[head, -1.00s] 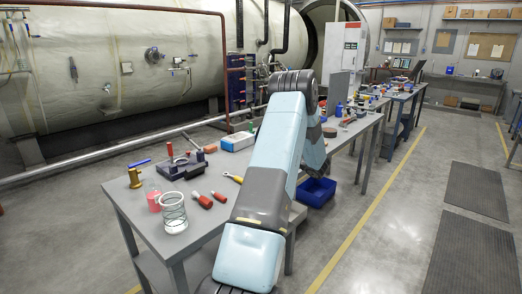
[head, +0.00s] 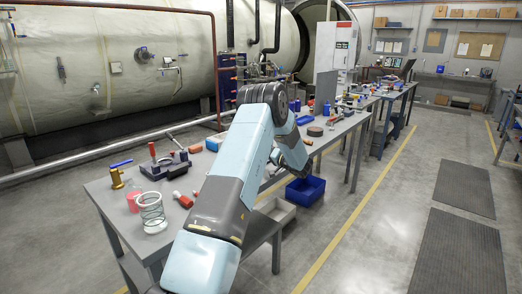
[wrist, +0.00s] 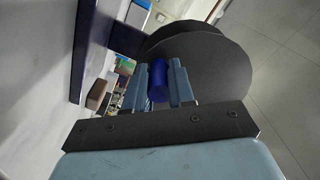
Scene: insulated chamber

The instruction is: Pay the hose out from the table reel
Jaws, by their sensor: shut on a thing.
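In the wrist view, the two light-blue fingers of my gripper (wrist: 158,85) are shut on a short blue cylinder (wrist: 158,78), seemingly the hose end or a grip on it. Large dark round discs (wrist: 205,60) stand just beyond the fingers and look like the reel. Whether the blue piece touches them I cannot tell. No free length of hose shows. In the head view, my arm reaches over the long grey table (head: 110,203), and its end is low at the table's right side, near a blue bin; the held piece is hidden there.
A glass jar (head: 151,212), a brass fitting (head: 116,178), a dark vise-like block (head: 166,166) and a dark round disc (head: 315,131) stand on the table.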

